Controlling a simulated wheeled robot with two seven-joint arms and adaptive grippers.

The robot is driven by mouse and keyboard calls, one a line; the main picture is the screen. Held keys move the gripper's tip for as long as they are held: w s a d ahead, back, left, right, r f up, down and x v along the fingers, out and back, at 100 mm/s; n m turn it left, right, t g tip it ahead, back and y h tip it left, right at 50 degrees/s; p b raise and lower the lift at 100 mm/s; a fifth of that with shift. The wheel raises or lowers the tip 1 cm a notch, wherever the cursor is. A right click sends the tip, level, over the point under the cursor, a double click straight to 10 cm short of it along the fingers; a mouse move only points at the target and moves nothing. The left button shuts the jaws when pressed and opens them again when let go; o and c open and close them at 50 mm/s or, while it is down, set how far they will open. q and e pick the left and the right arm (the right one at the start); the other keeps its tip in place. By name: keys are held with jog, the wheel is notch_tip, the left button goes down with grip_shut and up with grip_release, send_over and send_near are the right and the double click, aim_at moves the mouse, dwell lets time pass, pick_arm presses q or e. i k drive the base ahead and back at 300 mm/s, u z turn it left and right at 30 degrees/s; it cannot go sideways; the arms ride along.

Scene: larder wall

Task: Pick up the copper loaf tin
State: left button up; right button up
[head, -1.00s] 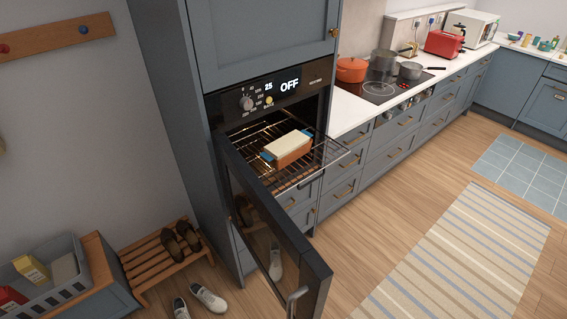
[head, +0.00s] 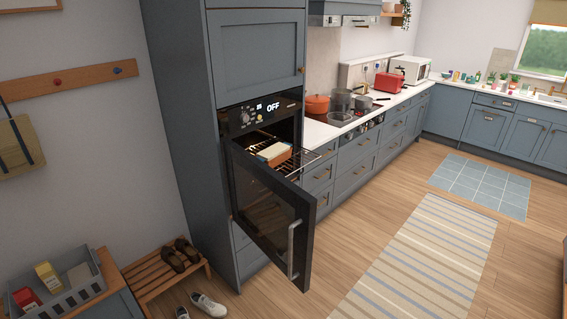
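The copper loaf tin (head: 281,159) sits on the pulled-out wire rack (head: 309,158) of the wall oven. It is copper-brown, with a pale top and what look like blue grips at its ends. The oven door (head: 270,217) stands open on its side hinge, swung out in front, and its top edge passes close below the tin. The oven display reads OFF. Neither of my grippers is in view.
A bench (head: 160,275) with shoes and a grey crate (head: 60,290) stand at the lower left. White shoes lie on the floor beside the bench. The floor around the striped rug (head: 425,260) is clear. Pots and a red toaster stand on the worktop.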

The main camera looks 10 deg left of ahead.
aim_at(276, 154)
jog(key=z, duration=0.8)
jog(key=i, duration=5.15)
jog(key=u, duration=3.95)
jog(key=i, duration=0.95)
jog(key=z, duration=0.1)
